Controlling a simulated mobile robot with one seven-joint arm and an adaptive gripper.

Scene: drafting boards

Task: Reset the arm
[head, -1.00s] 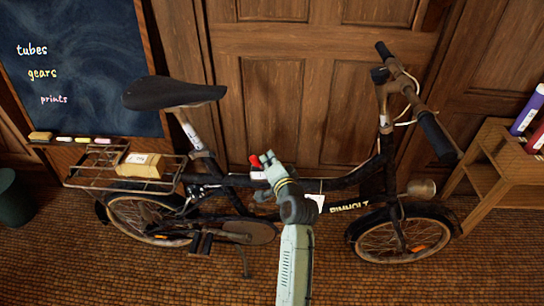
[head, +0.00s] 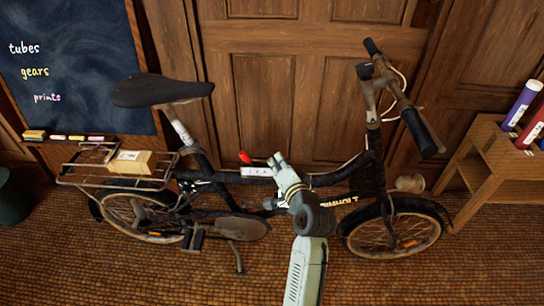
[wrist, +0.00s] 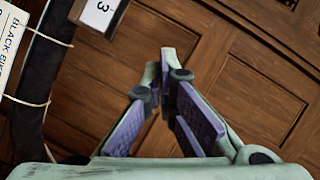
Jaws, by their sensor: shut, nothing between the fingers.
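My gripper (head: 279,160) is raised in front of the black bicycle (head: 330,178), near its top tube. In the wrist view my gripper (wrist: 161,68) has its purple-padded fingers brought together at the tips, with nothing between them. My pale green forearm comes up from the bottom of the head view. A small white box (head: 257,172) with a red piece (head: 245,157) on top sits at the bicycle's tube, left of the fingers. I cannot tell if the fingers touch the bicycle.
A wooden panelled door (head: 265,95) stands behind the bicycle. A cardboard box (head: 131,163) sits on the rear rack. A chalkboard (head: 85,70) is at left, a wooden shelf (head: 487,150) with coloured tubes at right. A paper tag (wrist: 10,50) hangs close in the wrist view.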

